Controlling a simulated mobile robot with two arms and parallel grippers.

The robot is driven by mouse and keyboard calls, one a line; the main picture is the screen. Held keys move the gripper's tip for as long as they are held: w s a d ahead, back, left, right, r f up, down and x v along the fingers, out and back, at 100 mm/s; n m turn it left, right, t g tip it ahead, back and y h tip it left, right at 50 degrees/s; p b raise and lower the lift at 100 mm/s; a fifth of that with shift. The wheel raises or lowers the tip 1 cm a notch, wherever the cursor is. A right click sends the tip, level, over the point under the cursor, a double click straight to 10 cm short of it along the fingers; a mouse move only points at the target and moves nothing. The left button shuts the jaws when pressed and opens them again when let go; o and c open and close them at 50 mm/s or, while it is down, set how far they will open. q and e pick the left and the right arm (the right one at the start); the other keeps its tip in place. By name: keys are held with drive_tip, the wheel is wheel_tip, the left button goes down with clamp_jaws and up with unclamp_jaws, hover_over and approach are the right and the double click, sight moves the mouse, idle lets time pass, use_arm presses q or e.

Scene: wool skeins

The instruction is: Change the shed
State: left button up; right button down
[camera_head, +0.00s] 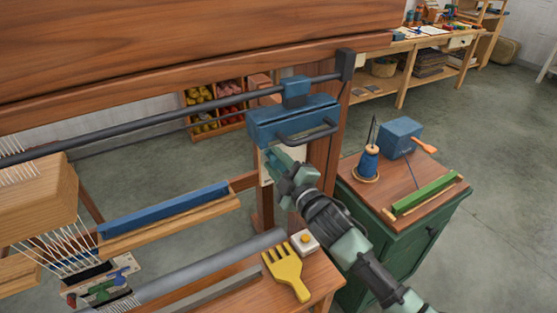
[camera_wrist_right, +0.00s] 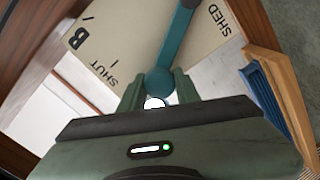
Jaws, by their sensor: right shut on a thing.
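My right gripper (camera_head: 278,163) is at the right post of the loom, below the blue box with a dark handle. In the right wrist view the gripper (camera_wrist_right: 158,92) is shut on the ball end of a teal lever (camera_wrist_right: 176,45). The lever lies across a cream plate (camera_wrist_right: 125,35) marked "SHED", "SHUT" and "B". In the head view a little of this plate (camera_head: 266,172) shows beside my gripper, which hides most of the lever. White warp threads (camera_head: 62,248) run at the lower left. My left gripper is not in view.
The blue box (camera_head: 290,120) hangs on a dark rail just above my gripper. A yellow comb (camera_head: 287,271) and a small white block (camera_head: 305,242) lie on the bench below. A green cabinet (camera_head: 400,240) with a blue spool (camera_head: 368,165) stands at the right.

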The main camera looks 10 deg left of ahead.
drive_tip(key=shift+f, duration=0.1)
idle(0.3)
drive_tip(key=c, duration=1)
unclamp_jaws()
drive_tip(key=shift+c, duration=0.2)
drive_tip(key=b+v, duration=0.1)
drive_tip(key=v, duration=0.7)
